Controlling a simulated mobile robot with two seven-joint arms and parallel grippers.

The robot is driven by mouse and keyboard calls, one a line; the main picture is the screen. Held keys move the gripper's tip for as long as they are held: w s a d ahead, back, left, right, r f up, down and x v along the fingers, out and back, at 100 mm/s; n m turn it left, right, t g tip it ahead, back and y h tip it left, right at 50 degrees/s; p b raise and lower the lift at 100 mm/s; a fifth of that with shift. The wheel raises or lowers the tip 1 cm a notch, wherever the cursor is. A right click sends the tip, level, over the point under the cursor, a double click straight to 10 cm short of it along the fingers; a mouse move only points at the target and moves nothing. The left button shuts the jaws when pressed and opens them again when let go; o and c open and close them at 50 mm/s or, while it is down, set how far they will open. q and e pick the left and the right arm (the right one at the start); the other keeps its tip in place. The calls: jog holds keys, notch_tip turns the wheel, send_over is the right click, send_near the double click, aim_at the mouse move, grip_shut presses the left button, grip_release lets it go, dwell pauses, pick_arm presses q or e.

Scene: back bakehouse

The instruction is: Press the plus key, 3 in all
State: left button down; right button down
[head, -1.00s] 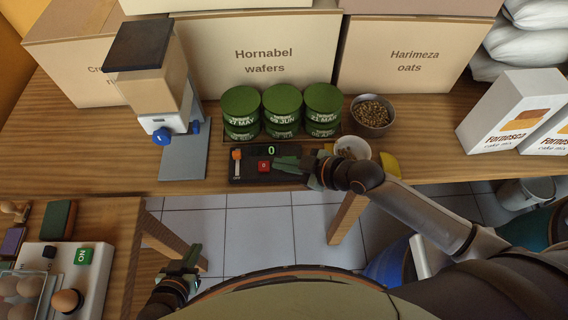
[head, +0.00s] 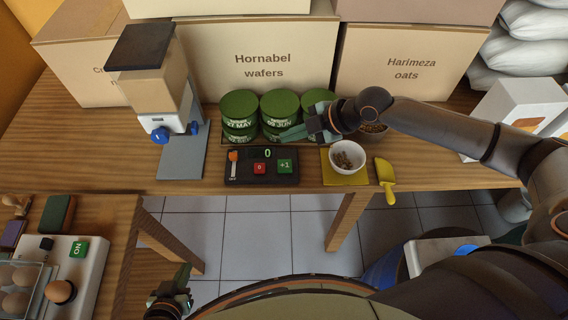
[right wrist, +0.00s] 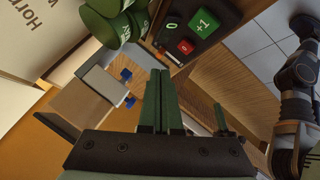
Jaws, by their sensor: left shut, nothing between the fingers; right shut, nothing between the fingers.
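The counter box (head: 240,168) is a dark unit near the front edge of the table. Its green "+1" plus key (head: 285,166) is at its right, beside a red "0" key (head: 259,168). Its green display (head: 267,153) reads 0. The plus key also shows in the right wrist view (right wrist: 203,22). My right gripper (head: 284,136) is shut and empty, above and behind the plus key, in front of the green tins and apart from the key. My left gripper (head: 184,278) is shut and empty, low over the floor gap at the bottom left.
Green tins (head: 239,105) stand behind the counter box. A white bowl (head: 347,155) on a yellow mat (head: 333,177) and a yellow scoop (head: 385,180) are to its right. A dispenser (head: 160,80) stands left. An egg scale (head: 85,285) is on the nearer table.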

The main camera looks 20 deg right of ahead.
aim_at(290, 165)
notch_tip(290, 165, down, 9)
jog(key=b, duration=0.6)
jog(key=shift+r+b, duration=0.1)
jog(key=shift+b, duration=0.25)
dwell(1.7)
jog(key=shift+f+b, duration=0.3)
jog(key=shift+f, duration=0.1)
jog(key=shift+f+b, duration=0.4)
jog(key=shift+f, duration=0.15)
dwell(0.5)
dwell(0.3)
jog(key=shift+r+p, duration=0.8)
jog(key=shift+r, duration=0.15)
jog(key=shift+r, duration=0.1)
